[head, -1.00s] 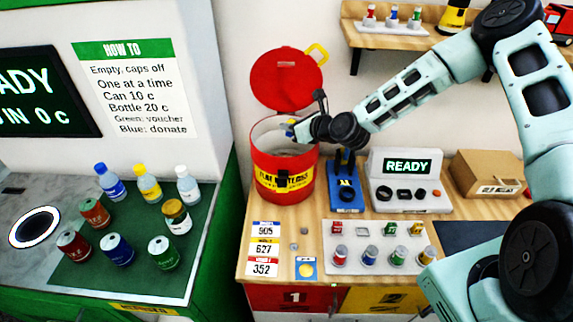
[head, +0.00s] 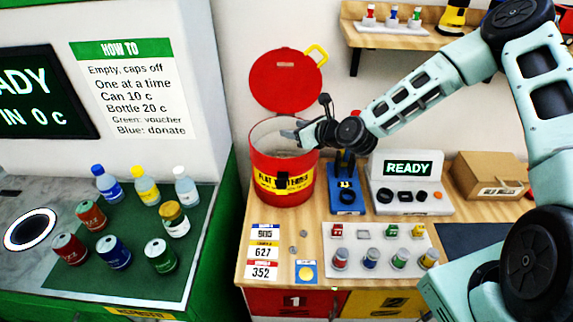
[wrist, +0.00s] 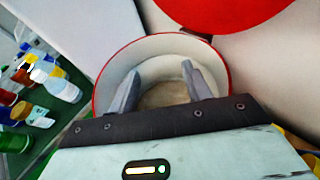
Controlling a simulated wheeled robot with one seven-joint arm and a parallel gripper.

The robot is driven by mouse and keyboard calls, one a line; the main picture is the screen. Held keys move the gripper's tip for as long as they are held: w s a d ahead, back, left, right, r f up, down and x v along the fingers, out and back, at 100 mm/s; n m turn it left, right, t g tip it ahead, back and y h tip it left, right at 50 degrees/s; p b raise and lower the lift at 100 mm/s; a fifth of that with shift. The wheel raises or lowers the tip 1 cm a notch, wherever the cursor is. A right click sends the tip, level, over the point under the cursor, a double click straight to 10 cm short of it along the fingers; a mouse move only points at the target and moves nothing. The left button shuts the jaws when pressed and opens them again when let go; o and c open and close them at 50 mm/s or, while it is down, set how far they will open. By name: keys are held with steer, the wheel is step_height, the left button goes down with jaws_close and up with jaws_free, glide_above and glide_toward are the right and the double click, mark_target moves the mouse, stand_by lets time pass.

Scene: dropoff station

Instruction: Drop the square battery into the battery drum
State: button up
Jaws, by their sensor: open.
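The battery drum (head: 283,185) is a red bin with a yellow label, and its round red lid (head: 286,80) stands open behind it. My gripper (head: 288,135) is over the drum's mouth. In the wrist view its two grey fingers (wrist: 158,85) are apart with nothing between them, and the drum's pale inside (wrist: 160,60) shows around them. No battery shows in the visible part of the drum's inside; its near part is hidden by my gripper. A white tray (head: 350,263) on the bench holds small red, green and yellow blocks and several cylinders; one back-row place is without a block.
A blue stand (head: 345,196) and a grey console reading READY (head: 410,200) are right of the drum. A cardboard box (head: 490,178) is further right. Bottles and cans stand on a green mat (head: 115,283) at left. A wall shelf (head: 400,42) is above.

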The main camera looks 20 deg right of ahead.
steer(key=b+v, duration=0.4)
steer(key=v, duration=1.1)
steer(key=shift+s, duration=0.25)
steer(key=shift+d, duration=0.15)
steer(key=s+a+f+n+g+h+b, duration=0.1)
steer(key=s+a+f+n+g+b, duration=0.75)
steer(key=n, duration=1.05)
steer(key=s+a+n+g+h+b, duration=0.1)
steer(key=s+a+n+h, duration=0.1)
steer(key=s+n, duration=0.7)
steer(key=s+a+r+n+g+h+b, duration=0.1)
steer(key=s+a+n+g+h, duration=0.1)
steer(key=s+n, duration=0.8)
steer(key=shift+s+a+r+h+b, duration=0.25)
steer(key=shift+a+r+h+b, duration=0.1)
steer(key=shift+a, duration=0.4)
